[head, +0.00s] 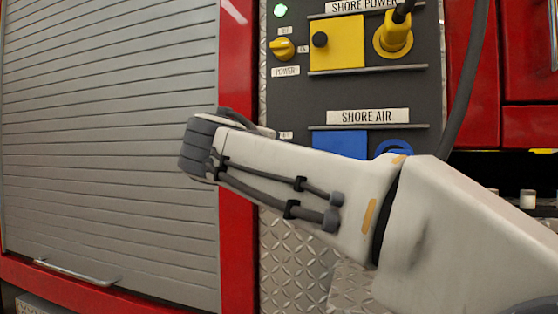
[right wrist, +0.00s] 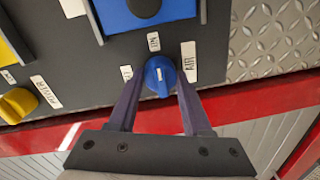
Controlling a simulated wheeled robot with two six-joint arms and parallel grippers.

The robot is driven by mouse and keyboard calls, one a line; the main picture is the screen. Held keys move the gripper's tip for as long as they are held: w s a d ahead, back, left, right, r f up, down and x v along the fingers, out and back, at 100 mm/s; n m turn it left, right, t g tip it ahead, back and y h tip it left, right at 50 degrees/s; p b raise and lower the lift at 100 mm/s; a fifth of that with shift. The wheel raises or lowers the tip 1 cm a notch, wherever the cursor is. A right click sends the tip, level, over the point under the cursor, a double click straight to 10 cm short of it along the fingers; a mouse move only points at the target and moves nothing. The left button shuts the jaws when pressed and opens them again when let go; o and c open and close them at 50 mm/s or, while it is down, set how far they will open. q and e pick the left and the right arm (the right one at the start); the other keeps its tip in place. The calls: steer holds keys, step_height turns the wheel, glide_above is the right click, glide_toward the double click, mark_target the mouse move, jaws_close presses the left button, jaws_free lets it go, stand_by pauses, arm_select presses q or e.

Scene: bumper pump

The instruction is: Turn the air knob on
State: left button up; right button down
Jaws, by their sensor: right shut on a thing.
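The blue air knob (right wrist: 160,76) is on the dark panel in the right wrist view, between a small label on its left and the AIR label (right wrist: 190,62) on its right. The ON label (right wrist: 153,41) is just above it. A pale mark on the knob seems to run up and down the picture, but it is too small to be sure. My right gripper (right wrist: 161,64) is shut on the knob, one dark finger on each side. In the head view my right arm hides the knob and the fingers. My left gripper is not in view.
The blue shore air cover (head: 340,143) is partly behind my arm. A grey roller shutter (head: 110,120) is at left.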

steer(key=shift+a+f, duration=0.15)
steer(key=shift+c, duration=1.7)
jaws_free()
steer(key=p+v, duration=0.2)
steer(key=v, duration=0.8)
steer(key=shift+s, duration=0.25)
